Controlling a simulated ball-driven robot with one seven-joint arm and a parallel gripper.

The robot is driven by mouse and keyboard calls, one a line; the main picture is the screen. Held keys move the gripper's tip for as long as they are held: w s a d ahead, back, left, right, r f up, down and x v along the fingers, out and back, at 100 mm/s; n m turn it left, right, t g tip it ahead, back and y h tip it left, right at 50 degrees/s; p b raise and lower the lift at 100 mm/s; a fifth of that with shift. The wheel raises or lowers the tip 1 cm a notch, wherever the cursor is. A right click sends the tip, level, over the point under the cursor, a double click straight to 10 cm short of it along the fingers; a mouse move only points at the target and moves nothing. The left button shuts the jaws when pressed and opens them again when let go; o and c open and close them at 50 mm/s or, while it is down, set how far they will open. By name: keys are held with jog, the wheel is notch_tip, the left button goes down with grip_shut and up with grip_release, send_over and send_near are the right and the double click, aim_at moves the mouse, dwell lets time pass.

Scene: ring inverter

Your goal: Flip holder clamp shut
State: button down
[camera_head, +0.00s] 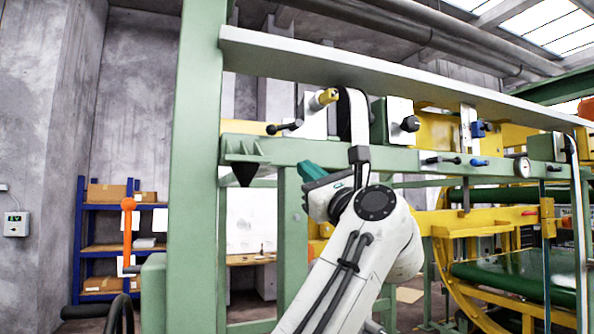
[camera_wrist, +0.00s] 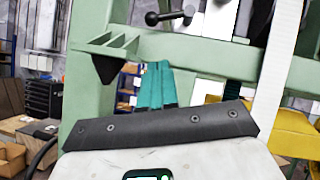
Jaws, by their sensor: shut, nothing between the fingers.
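My gripper (camera_wrist: 156,66) has teal fingers that stand side by side, shut and empty. It also shows in the head view as a teal tip (camera_head: 312,169), in front of the green frame's crossbar. A black lever with a ball end (camera_head: 284,127) sits above the crossbar, up and left of my gripper. The lever also shows in the wrist view (camera_wrist: 170,17), above the fingers and apart from them. A yellow-ended fitting (camera_head: 328,96) is up and right of the lever. I cannot tell for sure which part is the holder clamp.
A green bracket with a black cone (camera_head: 244,162) juts from the crossbar, left of my gripper. A green post (camera_head: 197,200) stands at left. Black knobs (camera_head: 410,124) and a gauge (camera_head: 521,167) lie further right.

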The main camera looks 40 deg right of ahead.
jog(key=shift+v, duration=0.85)
jog(key=shift+f, duration=0.1)
